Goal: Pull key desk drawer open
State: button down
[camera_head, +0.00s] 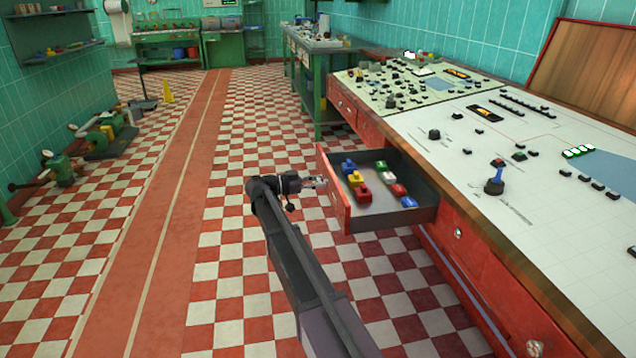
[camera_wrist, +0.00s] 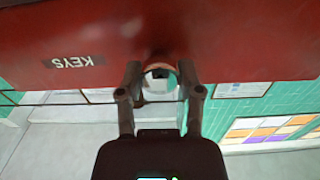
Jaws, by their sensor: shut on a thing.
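The key desk drawer (camera_head: 375,218) stands pulled out from the red desk front in the head view, with its inside showing. Several coloured blocks, among them a red one (camera_head: 363,192) and a yellow one (camera_head: 355,178), lie in it. In the wrist view the red drawer front (camera_wrist: 220,38) fills the top, with an upside-down KEYS label (camera_wrist: 78,61). My gripper (camera_head: 318,183) is at the drawer front; in the wrist view my gripper (camera_wrist: 159,80) has its fingers on both sides of the round shiny knob (camera_wrist: 159,82), shut on it.
The long desk (camera_head: 500,185) with a pale control panel top runs along the right. A green workbench (camera_head: 318,60) stands behind it. The checkered floor (camera_head: 225,235) left of the drawer is clear.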

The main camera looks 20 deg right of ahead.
jog(key=shift+c, duration=1.3)
grip_release()
jog(key=shift+s+d, duration=0.1)
jog(key=shift+d, duration=0.05)
jog(key=w+a, duration=0.1)
jog(key=a, duration=1.1)
